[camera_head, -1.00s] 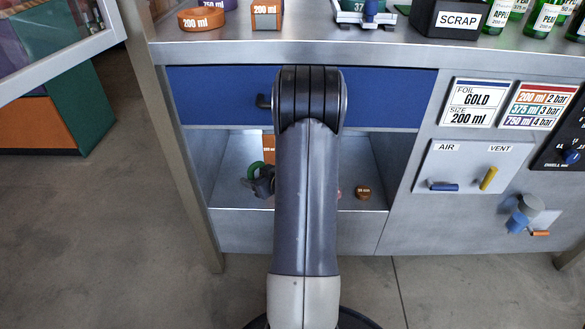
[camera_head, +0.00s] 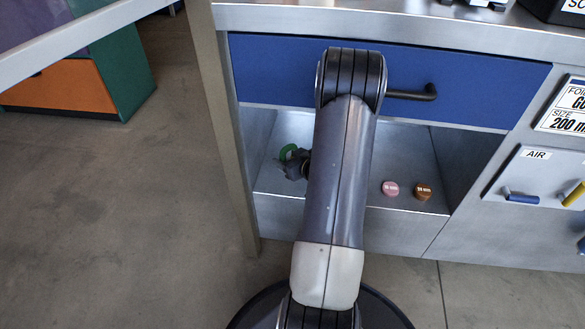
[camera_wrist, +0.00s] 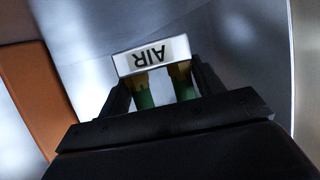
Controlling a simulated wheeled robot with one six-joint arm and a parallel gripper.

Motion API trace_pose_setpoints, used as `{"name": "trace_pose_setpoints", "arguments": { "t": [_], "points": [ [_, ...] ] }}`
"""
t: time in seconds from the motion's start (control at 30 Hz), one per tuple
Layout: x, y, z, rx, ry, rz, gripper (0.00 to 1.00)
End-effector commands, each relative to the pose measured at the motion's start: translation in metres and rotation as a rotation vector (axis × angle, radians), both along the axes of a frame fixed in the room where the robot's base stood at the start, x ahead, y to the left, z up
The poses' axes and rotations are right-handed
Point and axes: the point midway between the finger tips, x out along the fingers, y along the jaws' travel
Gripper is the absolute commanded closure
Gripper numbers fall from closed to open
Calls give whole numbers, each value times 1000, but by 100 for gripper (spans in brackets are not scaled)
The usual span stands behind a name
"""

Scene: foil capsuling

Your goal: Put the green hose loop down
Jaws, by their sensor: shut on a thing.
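The green hose loop (camera_head: 288,151) shows in the head view at the left of the open compartment under the blue drawer. My gripper (camera_head: 294,166) is at the loop, inside the compartment, partly hidden by my arm. In the wrist view, two green hose lengths (camera_wrist: 144,98) with brass-coloured ends lie between the black fingers of my gripper (camera_wrist: 162,84), which is shut on the loop. A white tag reading AIR (camera_wrist: 152,54) appears upside down just beyond the fingers. I cannot tell whether the loop touches the compartment floor.
A pink cap (camera_head: 390,188) and a brown cap (camera_head: 423,191) sit on the compartment floor (camera_head: 362,205) to the right of my arm. The blue drawer (camera_head: 450,70) is above. An orange surface (camera_wrist: 28,90) stands at the left in the wrist view.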

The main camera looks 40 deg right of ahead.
Motion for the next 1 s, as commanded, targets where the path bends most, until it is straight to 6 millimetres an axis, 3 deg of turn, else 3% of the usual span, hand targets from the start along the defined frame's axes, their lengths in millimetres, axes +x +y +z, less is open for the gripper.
{"name": "trace_pose_setpoints", "arguments": {
  "t": [0.23,0.6,0.63,0.9,1.0],
  "points": [
    [0,0,-35,1,0,1,62],
    [0,0,-38,0,-1,0,62],
    [0,0,-38,0,-1,0,36],
    [0,0,-37,0,0,0,15],
    [0,0,-37,0,0,0,15]
  ]
}}
